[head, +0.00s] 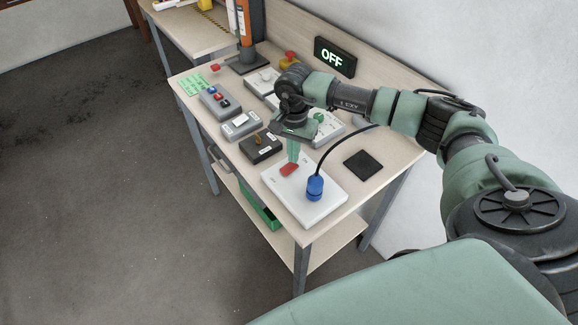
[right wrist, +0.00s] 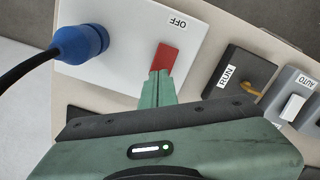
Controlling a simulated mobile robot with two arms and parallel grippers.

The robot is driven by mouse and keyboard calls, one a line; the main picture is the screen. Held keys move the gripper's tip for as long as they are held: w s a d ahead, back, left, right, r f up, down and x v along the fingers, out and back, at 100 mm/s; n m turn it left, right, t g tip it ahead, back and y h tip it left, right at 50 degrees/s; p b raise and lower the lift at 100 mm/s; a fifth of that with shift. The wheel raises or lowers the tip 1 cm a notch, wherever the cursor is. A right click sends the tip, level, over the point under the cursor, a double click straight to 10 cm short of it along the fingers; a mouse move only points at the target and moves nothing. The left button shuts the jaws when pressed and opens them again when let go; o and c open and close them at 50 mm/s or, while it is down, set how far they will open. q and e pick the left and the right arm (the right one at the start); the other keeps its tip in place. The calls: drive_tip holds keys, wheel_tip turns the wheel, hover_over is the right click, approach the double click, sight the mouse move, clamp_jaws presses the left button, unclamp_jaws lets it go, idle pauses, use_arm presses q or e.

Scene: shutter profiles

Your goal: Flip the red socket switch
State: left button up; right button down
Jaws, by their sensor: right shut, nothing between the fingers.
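The red socket switch (head: 289,169) sits on a white socket box (head: 313,213) at the near end of the table. A blue plug (head: 315,188) with a black cable stands in the same box. In the right wrist view the red switch (right wrist: 163,58) lies just beyond my fingertips, near an "OFF" label (right wrist: 178,22). My right gripper (head: 292,158) is shut and empty, pointing down, with its tips at the switch's edge. I cannot tell whether they touch it. My left gripper is not in view.
A black pad (head: 363,165) lies behind. An "OFF" sign (head: 334,57) is lit on the back panel.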

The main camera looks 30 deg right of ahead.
drive_tip(key=shift+f+b, duration=1)
drive_tip(key=shift+f, duration=0.05)
idle(0.8)
drive_tip(key=shift+s, duration=0.15)
drive_tip(key=shift+r+p, duration=0.5)
drive_tip(key=shift+r, duration=0.3)
drive_tip(key=shift+r+p, duration=1.2)
drive_tip(key=shift+r, duration=1.55)
